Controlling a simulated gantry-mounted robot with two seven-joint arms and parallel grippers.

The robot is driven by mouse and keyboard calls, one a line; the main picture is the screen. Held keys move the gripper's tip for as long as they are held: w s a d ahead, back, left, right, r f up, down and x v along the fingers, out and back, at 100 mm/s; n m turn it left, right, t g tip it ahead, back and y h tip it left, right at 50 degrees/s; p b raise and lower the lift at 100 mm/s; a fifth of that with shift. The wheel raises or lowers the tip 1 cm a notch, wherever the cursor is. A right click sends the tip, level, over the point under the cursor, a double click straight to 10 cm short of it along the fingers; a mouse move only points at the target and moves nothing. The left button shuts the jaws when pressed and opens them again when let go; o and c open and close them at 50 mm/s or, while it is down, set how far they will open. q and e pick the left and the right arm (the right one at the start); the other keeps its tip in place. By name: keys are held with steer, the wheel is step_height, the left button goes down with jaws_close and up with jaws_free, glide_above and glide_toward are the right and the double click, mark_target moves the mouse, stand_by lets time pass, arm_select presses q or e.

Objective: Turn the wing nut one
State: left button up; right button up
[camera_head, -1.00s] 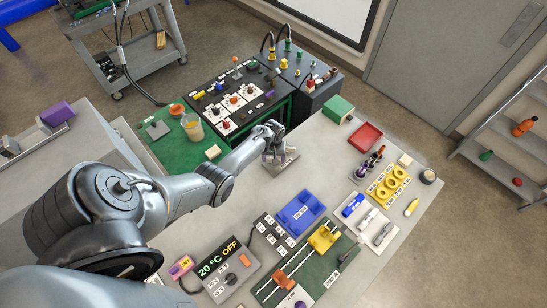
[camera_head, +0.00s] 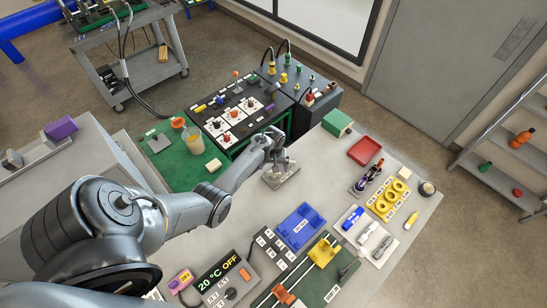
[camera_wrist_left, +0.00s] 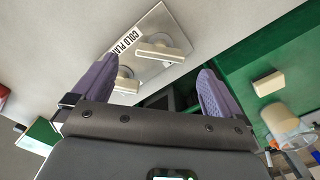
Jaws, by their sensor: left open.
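A small grey plate (camera_head: 283,174) lies on the light table, partly hidden by my left gripper (camera_head: 274,150). In the left wrist view the plate (camera_wrist_left: 160,22) carries a label, partly hidden, that seems to read "COLD PLA…". Two cream parts stand on it: a bar-shaped one (camera_wrist_left: 162,50) and a second one (camera_wrist_left: 126,84) by the left finger. I cannot tell which is wing nut one. My left gripper (camera_wrist_left: 160,62) is open, its two purple-grey fingers apart, with nothing seen gripped between them. My right gripper is not in view.
A cream block (camera_head: 213,166) and a beaker (camera_head: 194,140) stand on the green mat left of the gripper. A green box (camera_head: 337,122) and red tray (camera_head: 364,151) lie behind right. A blue fixture (camera_head: 300,228) is in front.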

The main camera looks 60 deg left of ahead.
arm_select(q)
step_height(320, 180, up, 6)
steer(key=shift+r, duration=0.15)
stand_by(0.5)
steer(key=s+d+r+m+t, duration=0.1)
steer(key=s+d+r+m, duration=0.3)
steer(key=d, duration=0.6)
steer(key=s+d+r+m+t+p, duration=0.1)
steer(key=s+d+r+m, duration=0.3)
steer(key=s+d+r, duration=0.2)
steer(key=s+d+r+m+t, duration=0.1)
steer(key=s+d+r+m, duration=0.3)
steer(key=s+d, duration=0.4)
steer(key=d+r, duration=0.1)
steer(key=d, duration=0.6)
steer(key=shift+r+m+t, duration=0.2)
steer(key=shift+m+t, duration=0.1)
steer(key=shift+m, duration=0.1)
